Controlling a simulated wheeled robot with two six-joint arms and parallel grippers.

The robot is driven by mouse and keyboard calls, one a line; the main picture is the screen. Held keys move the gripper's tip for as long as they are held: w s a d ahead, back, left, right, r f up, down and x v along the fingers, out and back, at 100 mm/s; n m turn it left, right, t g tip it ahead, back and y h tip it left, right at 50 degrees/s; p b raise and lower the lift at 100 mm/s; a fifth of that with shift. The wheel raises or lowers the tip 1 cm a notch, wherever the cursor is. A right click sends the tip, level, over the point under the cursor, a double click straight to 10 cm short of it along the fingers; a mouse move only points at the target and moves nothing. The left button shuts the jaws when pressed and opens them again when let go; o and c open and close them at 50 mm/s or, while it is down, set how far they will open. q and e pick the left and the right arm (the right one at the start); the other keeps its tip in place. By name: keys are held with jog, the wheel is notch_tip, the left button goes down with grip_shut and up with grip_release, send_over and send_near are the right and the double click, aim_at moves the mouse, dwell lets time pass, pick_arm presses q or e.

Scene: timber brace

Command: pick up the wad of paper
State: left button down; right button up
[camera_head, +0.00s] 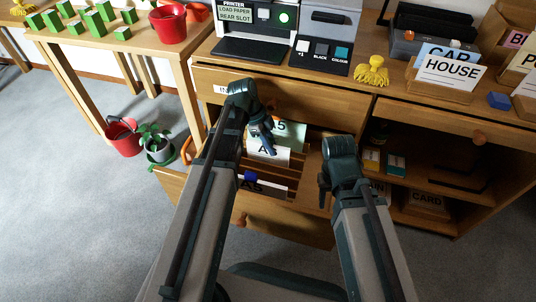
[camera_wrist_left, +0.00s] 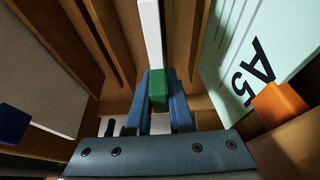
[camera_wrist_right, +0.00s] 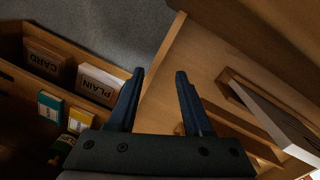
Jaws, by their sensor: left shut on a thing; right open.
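My left gripper (camera_head: 264,142) reaches into the open drawer (camera_head: 300,222). In the left wrist view my left gripper (camera_wrist_left: 158,100) is shut on the green tab (camera_wrist_left: 158,88) of a white wad of paper (camera_wrist_left: 151,35), seen edge-on. In the head view the white wad (camera_head: 268,153), partly hidden by my gripper and marked with an "A", stands between wooden dividers. My right gripper (camera_head: 324,190) is at the drawer's right side; in the right wrist view it (camera_wrist_right: 160,75) is open and empty.
A mint A5 wad (camera_wrist_left: 255,60) with an orange tab (camera_wrist_left: 280,102) stands beside the held one. Another wad with a blue tab (camera_head: 250,176) is nearer. A printer (camera_head: 262,20) stands above on the desk. Shelves with card packs (camera_wrist_right: 48,62) are right of the drawer.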

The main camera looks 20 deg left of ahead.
dwell(0.4)
pick_arm(q)
jog(key=shift+a+r+p, duration=0.25)
jog(key=shift+r+p, duration=0.1)
jog(key=shift+p, duration=0.05)
jog(key=a+r+p, duration=0.7)
jog(key=a, duration=0.6)
jog(key=shift+w+a+r, duration=0.2)
jog(key=shift+w+a, duration=0.05)
pick_arm(e)
notch_tip(320, 180, up, 8)
notch_tip(320, 180, up, 33)
jog(key=p, duration=3.3)
jog(key=shift+f, duration=0.15)
jog(key=c, duration=0.8)
pick_arm(q)
notch_tip(320, 180, up, 33)
jog(key=shift+f, duration=0.2)
pick_arm(e)
jog(key=shift+s, duration=0.1)
